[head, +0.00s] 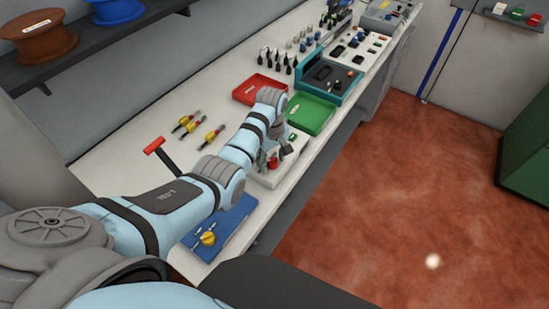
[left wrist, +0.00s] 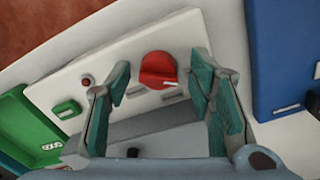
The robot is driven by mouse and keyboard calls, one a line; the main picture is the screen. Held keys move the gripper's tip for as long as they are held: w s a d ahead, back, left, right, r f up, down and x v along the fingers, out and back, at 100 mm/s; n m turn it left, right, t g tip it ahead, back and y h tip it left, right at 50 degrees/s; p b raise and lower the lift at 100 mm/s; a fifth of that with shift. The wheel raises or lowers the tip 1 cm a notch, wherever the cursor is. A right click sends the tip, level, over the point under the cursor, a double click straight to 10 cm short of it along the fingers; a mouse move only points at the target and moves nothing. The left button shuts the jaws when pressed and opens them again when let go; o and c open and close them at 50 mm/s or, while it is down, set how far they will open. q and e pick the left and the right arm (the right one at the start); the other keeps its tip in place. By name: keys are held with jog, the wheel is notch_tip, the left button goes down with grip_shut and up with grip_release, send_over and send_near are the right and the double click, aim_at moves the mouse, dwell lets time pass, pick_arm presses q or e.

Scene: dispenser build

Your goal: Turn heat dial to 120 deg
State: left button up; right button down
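The heat dial is a red round knob (left wrist: 158,70) with a pale mark, on a white panel (left wrist: 205,30) in the left wrist view. In the head view the red dial (head: 272,162) shows small and partly hidden behind my left gripper (head: 276,150). In the left wrist view my left gripper (left wrist: 161,75) is open, its teal fingers on either side of the dial with a visible gap on both sides. I cannot read a scale or the angle of the dial. My right gripper is not in view.
In the left wrist view a small red button (left wrist: 86,82) and a green display (left wrist: 67,110) share the panel. Pliers (head: 187,121) lie on the bench.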

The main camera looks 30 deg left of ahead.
pick_arm(q)
jog(key=c, duration=1)
jog(key=shift+c, duration=0.2)
jog(key=shift+m, duration=0.4)
jog(key=m, duration=0.9)
jog(key=shift+m, duration=0.3)
jog(key=m, duration=0.3)
jog(key=shift+m, duration=0.4)
jog(key=m, duration=0.3)
jog(key=shift+m, duration=0.3)
jog(key=m, duration=0.6)
